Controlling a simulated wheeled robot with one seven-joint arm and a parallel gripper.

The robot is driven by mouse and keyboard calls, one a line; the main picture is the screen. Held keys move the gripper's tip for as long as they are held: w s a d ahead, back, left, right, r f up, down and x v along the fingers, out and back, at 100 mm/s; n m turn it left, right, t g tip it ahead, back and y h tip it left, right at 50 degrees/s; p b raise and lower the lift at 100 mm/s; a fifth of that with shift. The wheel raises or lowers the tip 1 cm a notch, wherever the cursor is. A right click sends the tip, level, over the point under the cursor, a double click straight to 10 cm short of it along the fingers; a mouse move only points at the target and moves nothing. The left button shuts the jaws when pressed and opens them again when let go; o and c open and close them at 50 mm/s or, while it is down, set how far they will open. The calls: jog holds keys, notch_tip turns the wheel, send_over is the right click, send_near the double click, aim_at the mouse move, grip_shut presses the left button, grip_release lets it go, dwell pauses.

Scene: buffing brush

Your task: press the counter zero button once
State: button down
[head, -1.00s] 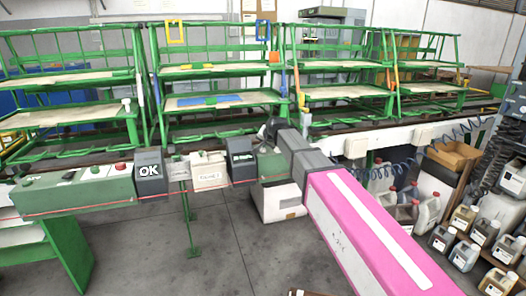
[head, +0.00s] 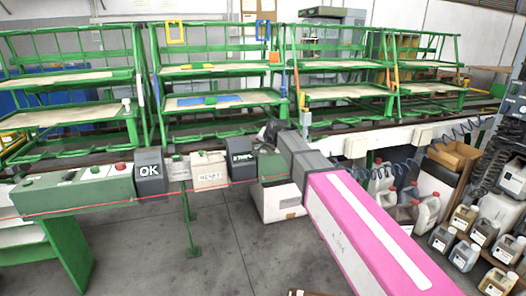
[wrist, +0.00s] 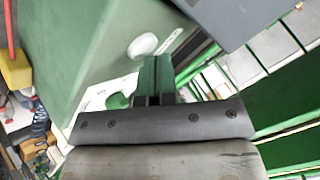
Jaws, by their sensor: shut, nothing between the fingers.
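A green control box fills the upper left of the wrist view, with a white round button (wrist: 142,46) on its face. A label strip runs beside that button, too blurred to read, so I cannot confirm it is the counter zero button. My gripper (wrist: 153,82) shows as two green fingers shut together, with nothing between them. In the picture its tips lie just below the white button; I see no clear contact. A green round button (wrist: 118,100) is left of the fingers. In the head view my wrist is over the green box (head: 272,166) and hides part of it.
Green shelving stands behind. Several jugs stand at the right.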

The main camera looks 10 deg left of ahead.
dwell(0.4)
jog(key=shift+r, duration=0.8)
jog(key=shift+r, duration=0.1)
jog(key=shift+r, duration=2.4)
jog(key=shift+s+d, duration=0.1)
